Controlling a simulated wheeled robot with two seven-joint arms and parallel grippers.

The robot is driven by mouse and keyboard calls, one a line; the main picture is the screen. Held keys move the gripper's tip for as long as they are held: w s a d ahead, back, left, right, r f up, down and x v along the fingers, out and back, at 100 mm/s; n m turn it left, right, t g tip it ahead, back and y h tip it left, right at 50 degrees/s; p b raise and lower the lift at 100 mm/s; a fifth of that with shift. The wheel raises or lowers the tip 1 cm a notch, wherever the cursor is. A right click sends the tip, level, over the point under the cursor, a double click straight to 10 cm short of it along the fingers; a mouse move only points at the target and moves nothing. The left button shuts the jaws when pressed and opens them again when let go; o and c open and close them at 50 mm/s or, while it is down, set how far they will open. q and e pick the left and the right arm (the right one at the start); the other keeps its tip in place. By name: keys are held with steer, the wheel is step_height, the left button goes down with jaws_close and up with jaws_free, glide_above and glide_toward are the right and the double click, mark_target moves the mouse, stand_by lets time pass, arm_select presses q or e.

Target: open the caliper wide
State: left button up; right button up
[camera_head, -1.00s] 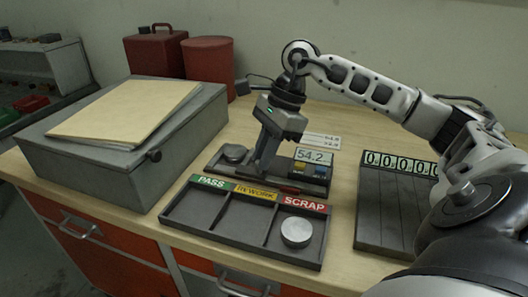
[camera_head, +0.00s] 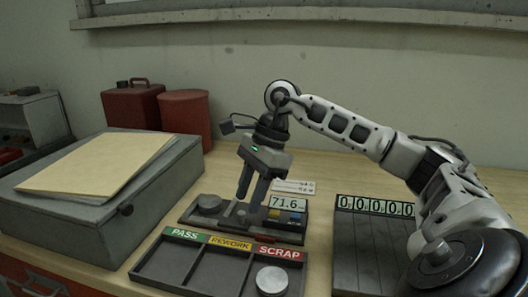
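A blue and a yellow button sit below the display. My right gripper (camera_head: 249,202) points down over the middle of the caliper. Its two fingers stand apart with a gap between them, and their tips are low, close to the caliper's slide. I cannot tell whether they touch the slide, which is partly hidden behind them. My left gripper is not in view.
In front is a sorting tray (camera_head: 140,270) marked PASS, REWORK and SCRAP, with a metal disc (camera_head: 272,280) in the SCRAP compartment. A grey case (camera_head: 130,215) stands left. A ribbed board (camera_head: 358,250) with a zero counter (camera_head: 375,205) lies right. Red containers (camera_head: 185,118) stand behind.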

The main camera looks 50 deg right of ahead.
steer(key=p+v, duration=0.2)
steer(key=v, duration=1.1)
steer(key=shift+r, duration=0.2)
steer(key=shift+s, duration=0.1)
